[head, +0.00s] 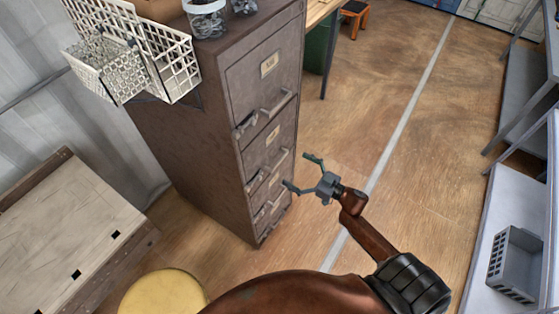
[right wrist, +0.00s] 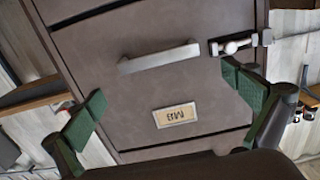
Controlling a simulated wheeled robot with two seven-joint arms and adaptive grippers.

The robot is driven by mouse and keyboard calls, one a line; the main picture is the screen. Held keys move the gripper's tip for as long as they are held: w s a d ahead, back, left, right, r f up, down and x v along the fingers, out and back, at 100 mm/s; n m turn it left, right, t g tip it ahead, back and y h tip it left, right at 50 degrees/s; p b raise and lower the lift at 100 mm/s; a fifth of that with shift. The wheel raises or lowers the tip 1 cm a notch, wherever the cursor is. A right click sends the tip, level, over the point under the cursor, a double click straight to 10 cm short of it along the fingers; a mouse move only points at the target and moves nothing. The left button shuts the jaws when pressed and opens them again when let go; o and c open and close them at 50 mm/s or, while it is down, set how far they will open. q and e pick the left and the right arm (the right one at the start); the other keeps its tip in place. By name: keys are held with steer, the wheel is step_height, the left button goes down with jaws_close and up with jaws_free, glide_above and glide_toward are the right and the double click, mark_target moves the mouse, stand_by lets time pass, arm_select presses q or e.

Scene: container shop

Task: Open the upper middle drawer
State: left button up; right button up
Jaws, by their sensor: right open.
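A brown metal filing cabinet (head: 185,140) with a column of drawers stands left of centre in the head view. The upper middle drawer (head: 262,148) is the second from the top and looks shut, with a bar handle (head: 270,172) low on its front. My right gripper (head: 298,171) is open and empty, its fingers pointing at the drawer fronts and apart from them. In the right wrist view a drawer front (right wrist: 105,85) with a grey bar handle (right wrist: 160,57), a latch (right wrist: 240,43) and an upside-down label (right wrist: 175,116) lies beyond my spread green fingers. My left gripper is not in view.
A wooden crate (head: 70,225) and a yellow round top (head: 162,293) are at lower left. Shelving with a grey basket (head: 515,262) is at right. The floor before the drawers is clear.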

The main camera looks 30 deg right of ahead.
mark_target(281, 160)
steer(key=b+x, duration=0.1)
steer(key=x, duration=0.6)
steer(key=shift+w+f, duration=0.1)
steer(key=shift+d, duration=0.15)
steer(key=c, duration=1.5)
